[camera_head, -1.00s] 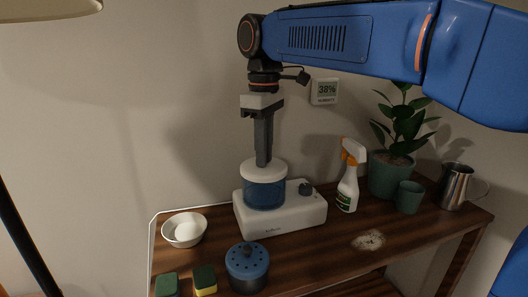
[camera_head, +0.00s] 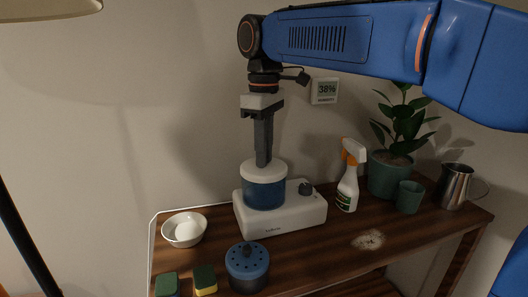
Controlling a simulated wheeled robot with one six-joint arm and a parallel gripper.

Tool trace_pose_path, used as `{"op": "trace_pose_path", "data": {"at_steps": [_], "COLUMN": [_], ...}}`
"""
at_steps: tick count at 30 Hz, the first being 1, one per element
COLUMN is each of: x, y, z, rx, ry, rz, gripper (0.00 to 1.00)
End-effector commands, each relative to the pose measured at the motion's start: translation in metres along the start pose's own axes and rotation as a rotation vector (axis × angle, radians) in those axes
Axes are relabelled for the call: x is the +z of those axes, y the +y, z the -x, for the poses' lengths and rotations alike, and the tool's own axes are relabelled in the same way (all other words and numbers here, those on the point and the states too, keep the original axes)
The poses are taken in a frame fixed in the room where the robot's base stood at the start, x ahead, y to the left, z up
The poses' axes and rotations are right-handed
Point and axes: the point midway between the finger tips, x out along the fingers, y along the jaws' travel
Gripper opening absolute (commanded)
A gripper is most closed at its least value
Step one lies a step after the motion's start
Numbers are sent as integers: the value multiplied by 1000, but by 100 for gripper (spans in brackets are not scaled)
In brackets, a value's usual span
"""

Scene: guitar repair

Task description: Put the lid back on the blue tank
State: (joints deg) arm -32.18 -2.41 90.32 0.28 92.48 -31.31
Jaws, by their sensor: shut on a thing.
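The blue tank (camera_head: 264,194) stands upright on the white base unit (camera_head: 290,218) on the table. The white lid (camera_head: 264,170) sits level on top of the tank and appears to touch its rim all round. My gripper (camera_head: 263,163) points straight down above the lid, its fingertips at the lid's middle. It is shut on the lid, probably by a knob that the fingers hide.
A white bowl (camera_head: 184,230), sponges (camera_head: 205,280) and a dark pot with a holed blue top (camera_head: 247,266) stand left and in front. A spray bottle (camera_head: 348,180), potted plant (camera_head: 392,172), green cup (camera_head: 409,196) and metal jug (camera_head: 455,187) stand right.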

Motion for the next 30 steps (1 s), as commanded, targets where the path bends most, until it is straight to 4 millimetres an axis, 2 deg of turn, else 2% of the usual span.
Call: {"op": "trace_pose_path", "data": {"at_steps": [26, 27, 29, 30], "x": [0, 0, 0, 0], "y": [0, 0, 0, 0], "z": [-2, -2, -2, -2], "rx": [0, 0, 0, 0], "ry": [0, 0, 0, 0], "rz": [0, 0, 0, 0], "gripper": [0, 20, 35, 37]}}
